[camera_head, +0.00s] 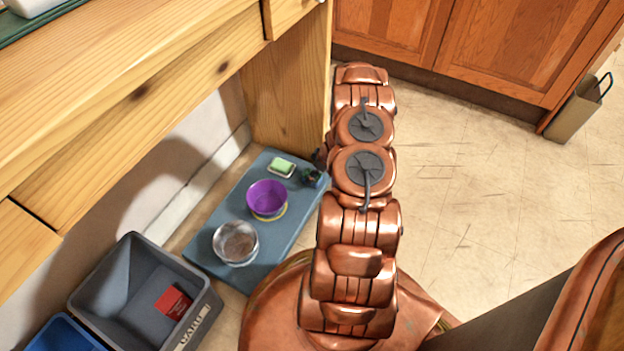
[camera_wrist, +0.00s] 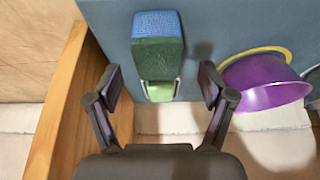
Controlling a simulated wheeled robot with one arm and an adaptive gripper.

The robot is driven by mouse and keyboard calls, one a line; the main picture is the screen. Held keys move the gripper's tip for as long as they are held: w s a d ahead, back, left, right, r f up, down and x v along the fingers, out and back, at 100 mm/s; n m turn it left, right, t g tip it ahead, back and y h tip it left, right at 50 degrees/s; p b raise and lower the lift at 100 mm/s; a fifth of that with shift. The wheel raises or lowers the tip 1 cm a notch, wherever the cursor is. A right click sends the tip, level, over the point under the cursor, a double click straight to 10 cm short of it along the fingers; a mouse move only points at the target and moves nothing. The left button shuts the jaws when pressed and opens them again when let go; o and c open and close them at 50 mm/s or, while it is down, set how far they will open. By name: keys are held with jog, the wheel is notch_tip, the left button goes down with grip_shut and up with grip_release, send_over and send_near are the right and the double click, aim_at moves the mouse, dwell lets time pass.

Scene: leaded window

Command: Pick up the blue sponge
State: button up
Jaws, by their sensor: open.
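The blue sponge (camera_wrist: 157,26) shows in the wrist view as a block with a blue face and a dark green face, on the blue-grey mat (camera_head: 215,255). My gripper (camera_wrist: 161,80) is open and empty. Its fingertips are spread to either side of the sponge's line, and the sponge lies just beyond them in the picture. How high the fingers are above the mat, I cannot tell. In the head view my gripper (camera_head: 314,172) is small and dark at the mat's far right, and I cannot make out the blue sponge there.
A light green sponge (camera_head: 281,165) sits on a pale dish. A purple bowl (camera_head: 266,196) on a yellow-rimmed plate and a clear bowl (camera_head: 236,243) share the mat. A wooden panel (camera_wrist: 62,105) stands close at left in the wrist view. A grey bin (camera_head: 128,275) is nearer.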

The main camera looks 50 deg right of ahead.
jog(key=x, duration=0.1)
jog(key=b+x, duration=0.1)
jog(key=x, duration=0.1)
jog(key=shift+d+f, duration=0.15)
jog(key=shift+f, duration=0.2)
jog(key=c, duration=0.8)
